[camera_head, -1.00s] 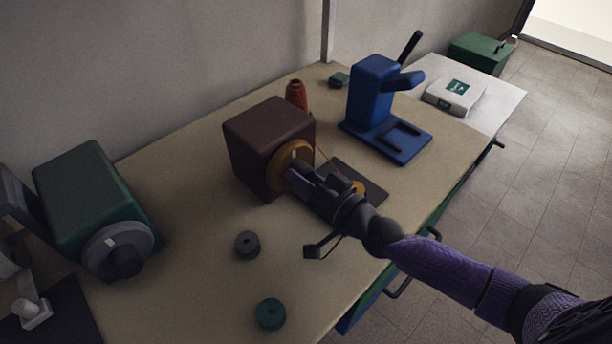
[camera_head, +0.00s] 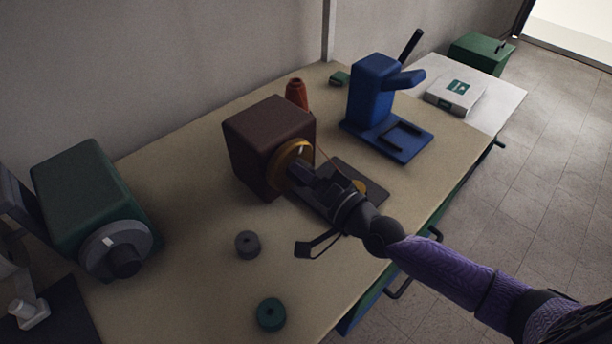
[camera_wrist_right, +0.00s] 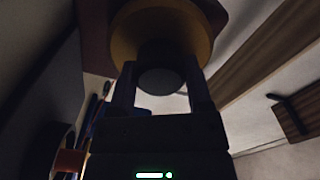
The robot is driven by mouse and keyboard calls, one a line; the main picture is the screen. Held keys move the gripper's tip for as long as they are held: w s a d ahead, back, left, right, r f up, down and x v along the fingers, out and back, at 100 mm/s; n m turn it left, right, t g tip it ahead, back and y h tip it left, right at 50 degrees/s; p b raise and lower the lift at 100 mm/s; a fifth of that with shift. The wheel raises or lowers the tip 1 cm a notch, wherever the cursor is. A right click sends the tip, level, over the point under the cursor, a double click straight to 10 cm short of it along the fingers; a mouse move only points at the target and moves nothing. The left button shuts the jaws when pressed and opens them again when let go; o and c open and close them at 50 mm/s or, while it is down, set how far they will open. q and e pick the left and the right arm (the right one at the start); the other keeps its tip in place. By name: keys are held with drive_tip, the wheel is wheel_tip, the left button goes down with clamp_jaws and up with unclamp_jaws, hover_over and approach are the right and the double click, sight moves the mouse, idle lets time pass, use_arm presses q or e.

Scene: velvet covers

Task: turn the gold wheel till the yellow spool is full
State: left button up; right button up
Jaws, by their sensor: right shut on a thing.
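The gold wheel (camera_head: 287,157) is on the face of a brown box (camera_head: 262,135) and carries a pale mark near its rim. My right gripper (camera_head: 296,174) is at the wheel's hub, its arm reaching in from the lower right. In the right wrist view, its two fingers (camera_wrist_right: 161,88) are shut on a grey round knob (camera_wrist_right: 160,80) in front of the gold wheel (camera_wrist_right: 194,42). The yellow spool (camera_head: 361,186) sits on a dark plate, partly hidden by my right arm; how full it is I cannot tell. A thin orange thread runs to it from an orange-red cone (camera_head: 297,93).
A green machine with a grey wheel (camera_head: 116,249) stands at the left. A blue press (camera_head: 372,92) stands behind. Small grey (camera_head: 247,244) and green (camera_head: 271,314) rolls lie on the bare front of the table. A white box (camera_head: 454,94) is at the back right.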

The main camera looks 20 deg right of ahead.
drive_tip(key=m, duration=0.3)
drive_tip(key=shift+m+b, duration=0.3)
drive_tip(key=shift+m, duration=0.1)
drive_tip(key=m, duration=0.3)
drive_tip(key=shift+m+b, duration=0.3)
drive_tip(key=m, duration=0.3)
drive_tip(key=shift+m, duration=0.3)
drive_tip(key=m, duration=0.3)
drive_tip(key=shift+m+b, duration=0.3)
drive_tip(key=m, duration=0.3)
drive_tip(key=shift+m, duration=0.3)
drive_tip(key=m+p, duration=0.2)
drive_tip(key=m, duration=0.2)
drive_tip(key=shift+m, duration=0.9)
drive_tip(key=shift+m+p, duration=0.6)
drive_tip(key=shift+m, duration=0.1)
use_arm(q)
drive_tip(key=shift+w+d+r, duration=0.35)
drive_tip(key=shift+w+r, duration=0.15)
drive_tip(key=shift+r, duration=0.2)
use_arm(e)
drive_tip(key=shift+m, duration=0.3)
